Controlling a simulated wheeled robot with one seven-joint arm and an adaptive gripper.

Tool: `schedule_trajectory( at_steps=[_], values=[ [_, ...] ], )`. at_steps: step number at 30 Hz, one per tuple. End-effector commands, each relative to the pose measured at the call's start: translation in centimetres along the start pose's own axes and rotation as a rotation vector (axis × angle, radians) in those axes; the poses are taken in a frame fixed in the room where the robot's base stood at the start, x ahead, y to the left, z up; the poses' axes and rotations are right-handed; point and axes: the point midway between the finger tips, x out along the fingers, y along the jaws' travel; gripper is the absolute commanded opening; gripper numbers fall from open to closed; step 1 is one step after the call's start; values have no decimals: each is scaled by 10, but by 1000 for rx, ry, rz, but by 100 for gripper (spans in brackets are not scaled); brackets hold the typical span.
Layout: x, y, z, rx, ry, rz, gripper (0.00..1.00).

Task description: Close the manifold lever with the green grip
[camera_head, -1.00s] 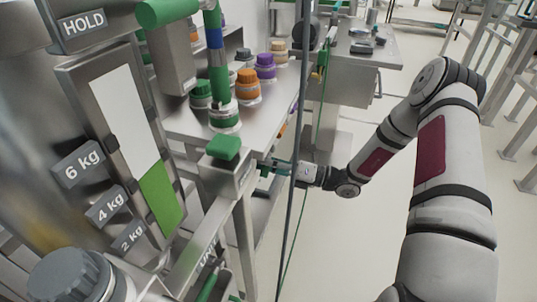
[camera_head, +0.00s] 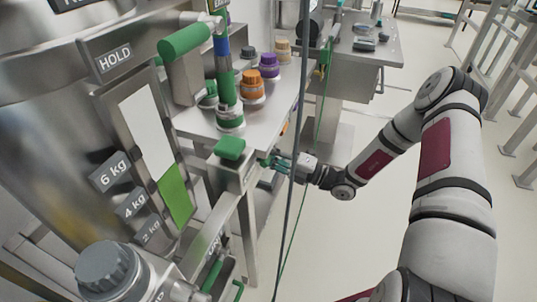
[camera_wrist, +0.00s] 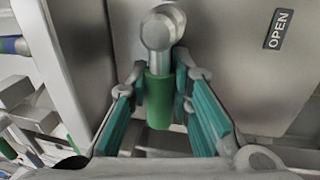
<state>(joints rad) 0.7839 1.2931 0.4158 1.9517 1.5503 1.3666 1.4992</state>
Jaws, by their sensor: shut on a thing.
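The manifold lever is a metal arm with a round end (camera_wrist: 162,28) and a green grip (camera_wrist: 159,100) pointing toward me in the wrist view. My gripper (camera_wrist: 160,85) has teal-padded fingers on both sides of the green grip and is shut on it. In the head view my gripper (camera_head: 274,162) reaches from the right to the side of a metal box (camera_head: 232,174) with a green knob on top. The held grip is mostly hidden there by the fingers. An OPEN label (camera_wrist: 279,29) is on the metal panel right of the lever in the wrist view.
A metal hopper with a HOLD sign (camera_head: 114,59) and weight labels fills the left. A green horizontal handle (camera_head: 185,40) and a green-banded column (camera_head: 225,85) stand behind the box. Capped bottles sit on the shelf. A dark vertical cable (camera_head: 296,130) hangs near my gripper. Floor is free at right.

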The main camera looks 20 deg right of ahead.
Motion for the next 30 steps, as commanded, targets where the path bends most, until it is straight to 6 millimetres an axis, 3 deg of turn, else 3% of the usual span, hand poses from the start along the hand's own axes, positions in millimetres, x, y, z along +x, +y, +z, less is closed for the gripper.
schedule_trajectory(
  at_steps=[15,16,18,19,30],
  values=[
    [-1,0,0,25,-6,-1,0],
    [-1,0,0,25,-6,-1,22],
    [0,0,0,24,-6,-1,38],
    [0,0,0,24,-6,-1,40],
    [-5,1,0,21,-6,-1,40]
  ],
)
